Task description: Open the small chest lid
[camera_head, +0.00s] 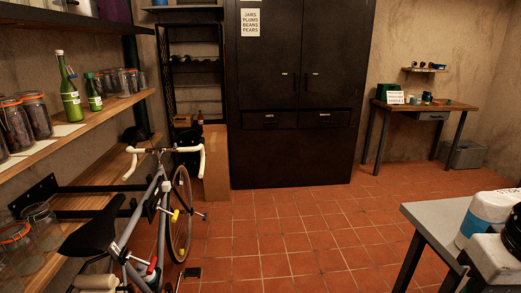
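I cannot make out a small chest for certain in the head view. A small dark green box-like thing (388,91) stands at the left end of the wooden desk (455,105) at the far right. It is too small to tell whether it is a chest or has a lid. White and black rounded parts at the lower right edge look like links of my arm. The fingers of my gripper are not in view.
A bicycle (150,215) leans by the left shelves, which hold jars and green bottles (69,92). A tall black cabinet (300,90) stands shut at the back. A grey table (440,215) is at right. Tiled floor (290,225) is clear between.

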